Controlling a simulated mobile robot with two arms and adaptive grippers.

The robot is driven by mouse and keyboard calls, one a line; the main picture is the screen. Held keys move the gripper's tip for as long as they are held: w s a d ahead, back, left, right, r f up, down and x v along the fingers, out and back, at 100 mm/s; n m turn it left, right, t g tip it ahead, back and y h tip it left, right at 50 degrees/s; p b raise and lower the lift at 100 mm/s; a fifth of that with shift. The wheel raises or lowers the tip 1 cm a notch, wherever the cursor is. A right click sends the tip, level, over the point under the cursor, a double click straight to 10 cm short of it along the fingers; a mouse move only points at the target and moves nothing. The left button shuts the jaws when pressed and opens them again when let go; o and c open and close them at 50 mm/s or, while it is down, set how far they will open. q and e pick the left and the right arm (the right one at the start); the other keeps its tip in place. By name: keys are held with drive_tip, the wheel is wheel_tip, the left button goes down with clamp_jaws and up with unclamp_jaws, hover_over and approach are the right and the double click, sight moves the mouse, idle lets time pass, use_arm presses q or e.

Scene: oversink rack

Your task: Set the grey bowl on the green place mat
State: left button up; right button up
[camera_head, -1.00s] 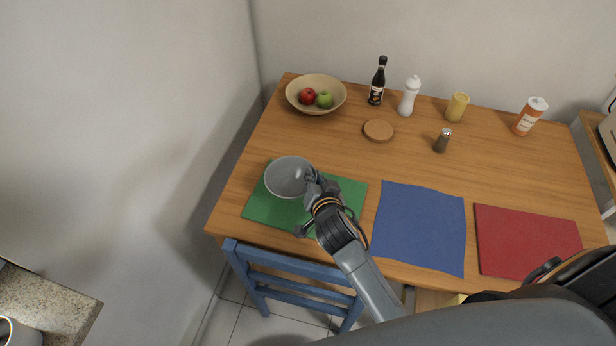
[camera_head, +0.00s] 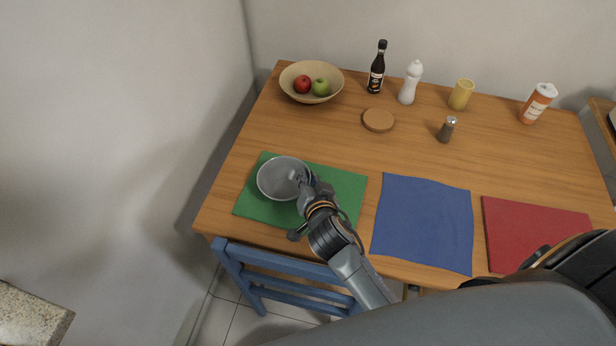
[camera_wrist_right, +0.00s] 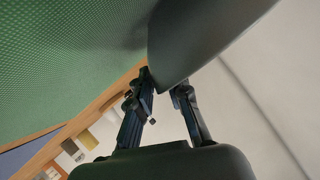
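The grey bowl (camera_head: 279,183) is upright over the left half of the green place mat (camera_head: 343,184) in the head view. My right gripper (camera_head: 304,181) is at the bowl's right side, with its fingers closed on the rim. In the right wrist view the bowl wall (camera_wrist_right: 200,35) sits between the two fingertips (camera_wrist_right: 164,82), and the green mat (camera_wrist_right: 60,50) is close by with a shadow on it. I cannot tell whether the bowl's base touches the mat. My left gripper is not in view.
A blue mat (camera_head: 424,225) and a red mat (camera_head: 535,230) lie to the right. A fruit bowl (camera_head: 311,92), a dark bottle (camera_head: 377,70), a white mill (camera_head: 410,83), a cork coaster (camera_head: 378,120) and a shaker (camera_head: 446,131) stand behind. A blue chair (camera_head: 285,265) is at the front edge.

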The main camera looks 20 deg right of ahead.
drive_tip(key=shift+o, duration=0.6)
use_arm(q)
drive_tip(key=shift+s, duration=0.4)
use_arm(e)
drive_tip(key=shift+r, duration=0.3)
drive_tip(key=v, duration=1)
drive_tip(key=shift+s+f+b, duration=0.1)
drive_tip(key=shift+s+b, duration=0.25)
drive_tip(key=shift+s, duration=0.05)
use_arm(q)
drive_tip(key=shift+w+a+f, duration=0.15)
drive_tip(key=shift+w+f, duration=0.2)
use_arm(e)
drive_tip(key=shift+s+a+r, duration=0.1)
drive_tip(key=shift+s+r, duration=0.25)
drive_tip(key=shift+s, duration=0.2)
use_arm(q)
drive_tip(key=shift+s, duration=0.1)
